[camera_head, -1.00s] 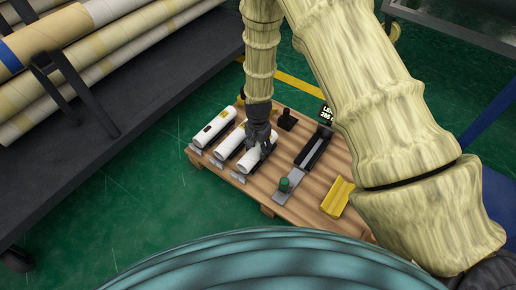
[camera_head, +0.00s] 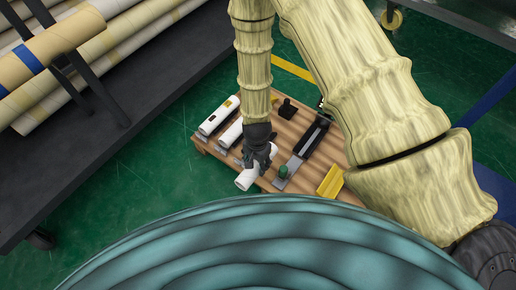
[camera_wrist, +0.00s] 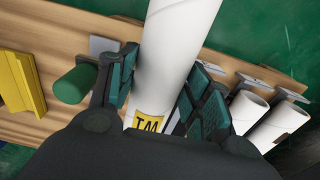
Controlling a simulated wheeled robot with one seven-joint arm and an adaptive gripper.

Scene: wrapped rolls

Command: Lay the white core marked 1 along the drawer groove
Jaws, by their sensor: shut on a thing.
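My gripper (camera_head: 260,160) is shut on a white core (camera_head: 246,180), which it holds over the near edge of the wooden board. In the wrist view the held core (camera_wrist: 178,45) lies between the dark ribbed fingers (camera_wrist: 160,95). Its yellow label (camera_wrist: 150,121) is partly covered, so I cannot read its number surely. The dark drawer groove (camera_head: 313,137) is to the right of my gripper, with a grey plate and a green knob (camera_head: 283,171) at its near end. The green knob (camera_wrist: 76,84) is left of the held core in the wrist view.
Two other white cores (camera_head: 219,116) (camera_head: 230,133) lie on grey supports at the board's left. A yellow block (camera_head: 331,181) is at its right and a black piece (camera_head: 288,109) at the back. A dark rack (camera_head: 95,165) with long rolls stands left.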

